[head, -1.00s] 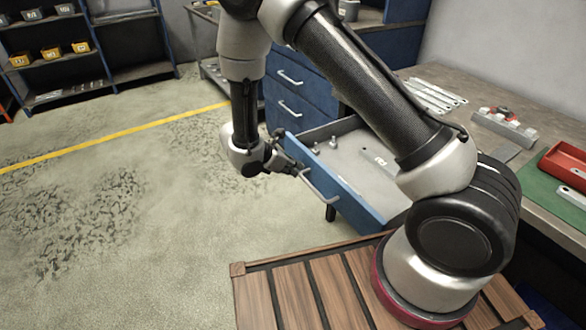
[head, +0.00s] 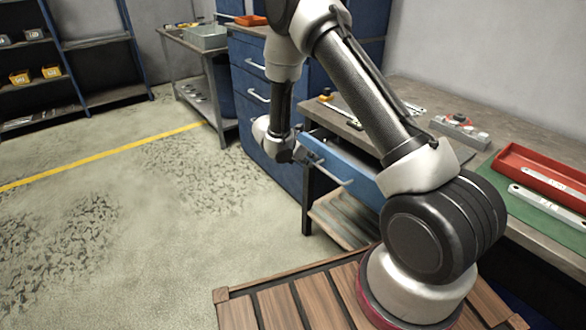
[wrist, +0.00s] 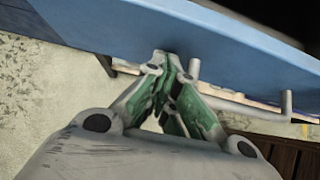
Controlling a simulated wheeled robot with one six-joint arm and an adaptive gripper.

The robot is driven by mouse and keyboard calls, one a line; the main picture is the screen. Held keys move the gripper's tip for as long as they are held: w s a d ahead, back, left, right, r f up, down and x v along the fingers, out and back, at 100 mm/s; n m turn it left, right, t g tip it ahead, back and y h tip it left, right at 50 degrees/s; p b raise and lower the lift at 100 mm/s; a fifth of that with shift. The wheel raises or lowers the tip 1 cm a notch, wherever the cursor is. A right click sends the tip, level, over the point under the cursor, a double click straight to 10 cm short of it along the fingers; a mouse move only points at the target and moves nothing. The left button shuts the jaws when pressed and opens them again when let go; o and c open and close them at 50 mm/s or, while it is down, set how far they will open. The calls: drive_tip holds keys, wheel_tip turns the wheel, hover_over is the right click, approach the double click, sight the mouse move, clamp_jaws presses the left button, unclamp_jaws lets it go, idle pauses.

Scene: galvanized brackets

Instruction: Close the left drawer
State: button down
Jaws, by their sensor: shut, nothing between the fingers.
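The left drawer is the blue-fronted drawer (head: 352,168) under the workbench, with a pale bar handle (head: 328,174). My gripper (head: 310,158) is shut and empty at the left part of the front. In the wrist view, the closed fingertips (wrist: 163,62) are at the blue face (wrist: 190,40), seemingly touching it, left of the handle (wrist: 245,101) and not around it.
The workbench (head: 400,95) holds a red tray (head: 540,172), a green mat (head: 510,190) and a grey block with knobs (head: 460,130). A blue drawer cabinet (head: 250,110) stands behind my gripper. A lower shelf (head: 345,220) is under the bench. The floor at left is clear.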

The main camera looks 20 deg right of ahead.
sight(318, 150)
drive_tip(key=w+d, duration=0.1)
drive_tip(key=d, duration=0.2)
drive_tip(key=w+d, duration=0.1)
drive_tip(key=d, duration=0.2)
drive_tip(key=w+d, duration=0.1)
drive_tip(key=d, duration=0.2)
drive_tip(key=shift+d, duration=0.25)
drive_tip(key=shift+w+d, duration=0.15)
drive_tip(key=shift+d, duration=0.05)
drive_tip(key=shift+d+r, duration=0.1)
drive_tip(key=shift+a, duration=0.25)
drive_tip(key=a, duration=0.1)
drive_tip(key=s+a, duration=0.1)
drive_tip(key=a, duration=0.2)
drive_tip(key=shift+s+a+r, duration=0.25)
drive_tip(key=shift+a+r, duration=0.05)
drive_tip(key=v, duration=0.9)
